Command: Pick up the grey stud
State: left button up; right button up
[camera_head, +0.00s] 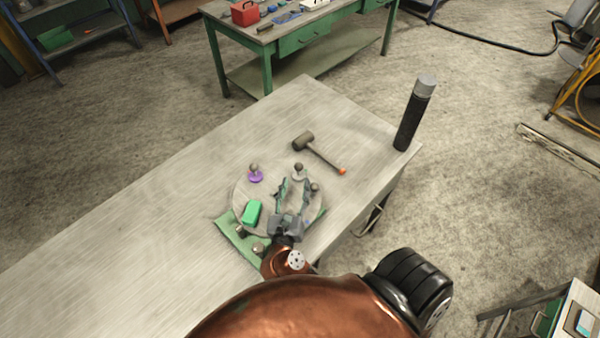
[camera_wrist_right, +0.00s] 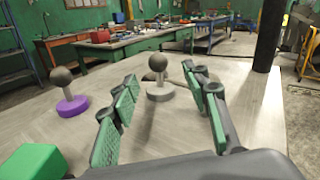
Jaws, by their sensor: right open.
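The grey stud (camera_head: 299,172) stands upright on a round grey disc (camera_head: 240,190). In the right wrist view the stud (camera_wrist_right: 158,92) stands just beyond my fingertips, between the lines of the two fingers. My right gripper (camera_head: 293,188) is open and empty, with its green-padded fingers spread low over the disc, pointing at the stud. I see no contact between fingers and stud. My left gripper is not in view.
A purple-based stud (camera_head: 255,175) and a green block (camera_head: 252,213) stand left of the gripper on the disc. A mallet (camera_head: 318,152) lies behind. A black post (camera_head: 412,115) stands at the table's right edge.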

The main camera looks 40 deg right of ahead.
aim_at(298, 170)
jog(key=p+x, duration=0.1)
jog(key=x, duration=0.7)
jog(key=shift+w, duration=0.2)
jog(key=shift+a, duration=0.1)
jog(key=shift+c, duration=0.5)
grip_shut()
